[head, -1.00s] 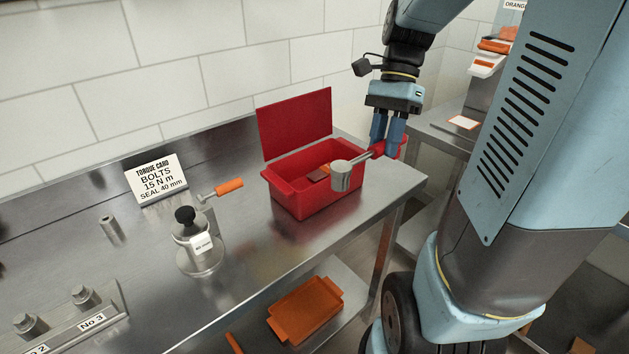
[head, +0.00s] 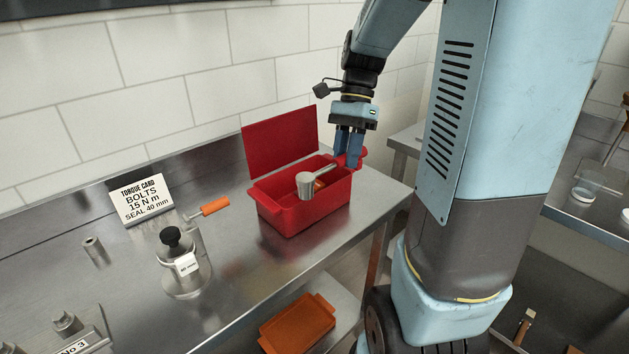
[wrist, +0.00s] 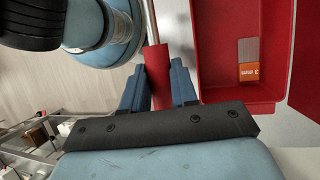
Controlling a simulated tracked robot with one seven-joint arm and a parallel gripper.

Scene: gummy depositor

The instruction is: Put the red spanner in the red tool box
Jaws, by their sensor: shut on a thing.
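My gripper (head: 348,163) is shut on the red handle of the spanner. The spanner has a steel shaft and a cup-shaped steel head (head: 305,186), which shows in front of the tool box's opening in the head view. The red tool box (head: 290,215) stands on the bench with its lid (head: 280,145) raised at the back. In the wrist view the red handle (wrist: 157,75) lies between my blue fingers, left of the box wall (wrist: 190,50). I cannot tell whether the spanner touches the box.
An orange-and-grey piece (wrist: 249,65) lies inside the box. Left of the box are a steel fixture (head: 180,270) with a black knob, an orange-handled tool (head: 213,206) and a torque card (head: 142,200). An orange tray (head: 298,325) sits on the lower shelf.

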